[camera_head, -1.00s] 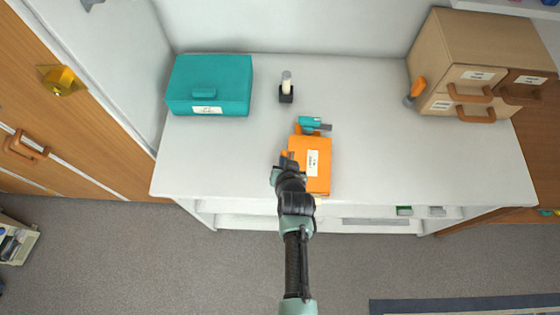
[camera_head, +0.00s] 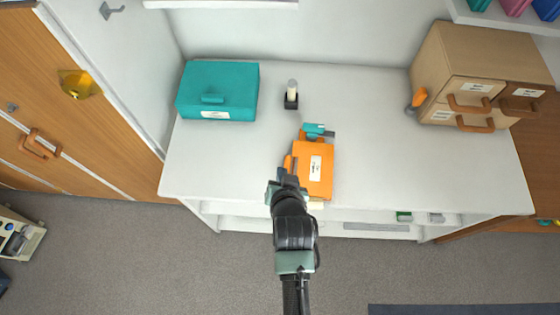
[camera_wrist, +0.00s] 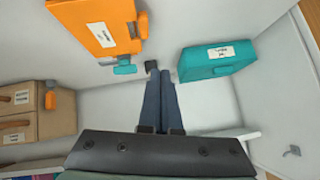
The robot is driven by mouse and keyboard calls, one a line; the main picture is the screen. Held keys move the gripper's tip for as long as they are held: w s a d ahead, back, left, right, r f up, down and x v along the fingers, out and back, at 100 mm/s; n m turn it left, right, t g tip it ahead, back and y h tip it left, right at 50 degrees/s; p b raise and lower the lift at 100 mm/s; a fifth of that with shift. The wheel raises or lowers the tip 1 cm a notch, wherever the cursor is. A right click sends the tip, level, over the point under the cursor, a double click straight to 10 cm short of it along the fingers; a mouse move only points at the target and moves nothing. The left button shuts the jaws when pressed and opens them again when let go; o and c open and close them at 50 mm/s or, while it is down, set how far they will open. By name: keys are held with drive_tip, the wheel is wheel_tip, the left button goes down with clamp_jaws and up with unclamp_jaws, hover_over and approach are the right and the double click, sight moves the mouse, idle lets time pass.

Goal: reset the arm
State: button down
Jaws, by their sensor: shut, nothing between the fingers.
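My gripper (camera_head: 287,172) is at the front edge of the white table, just left of the orange box. In the wrist view my gripper (camera_wrist: 160,80) shows with its two long dark fingers together and nothing between them. The orange box (camera_head: 314,172) has a white label and sits near the table's front edge; it also shows at the upper left of the wrist view (camera_wrist: 98,26). I cannot tell whether my gripper touches this box.
The white table (camera_head: 370,150) has free room right of the orange box. A teal box (camera_head: 217,90) stands at the back left, a small black-based holder (camera_head: 291,98) at the back middle. A teal-grey item (camera_head: 316,131) is behind the orange box. A tan drawer cabinet (camera_head: 465,65) stands right.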

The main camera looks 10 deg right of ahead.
drive_tip(key=w+a+r+n+t, duration=0.1)
drive_tip(key=w+r+t, duration=0.25)
drive_tip(key=r, duration=0.85)
drive_tip(key=w+a+r+n+t, duration=0.15)
drive_tip(key=w+r, duration=0.35)
drive_tip(key=r, duration=0.7)
drive_tip(key=w+r+t, duration=0.4)
drive_tip(key=r, duration=0.8)
drive_tip(key=s+a+r+n+t, duration=0.1)
drive_tip(key=s+r+t, duration=0.2)
drive_tip(key=r, duration=0.8)
drive_tip(key=s+a+r+t, duration=0.2)
drive_tip(key=s+r, duration=0.5)
drive_tip(key=r, duration=0.4)
drive_tip(key=s+a+r+n+t+y, duration=0.1)
drive_tip(key=s+r+t, duration=0.3)
drive_tip(key=r, duration=0.7)
drive_tip(key=shift+s+a+n, duration=0.35)
drive_tip(key=shift+s, duration=0.15)
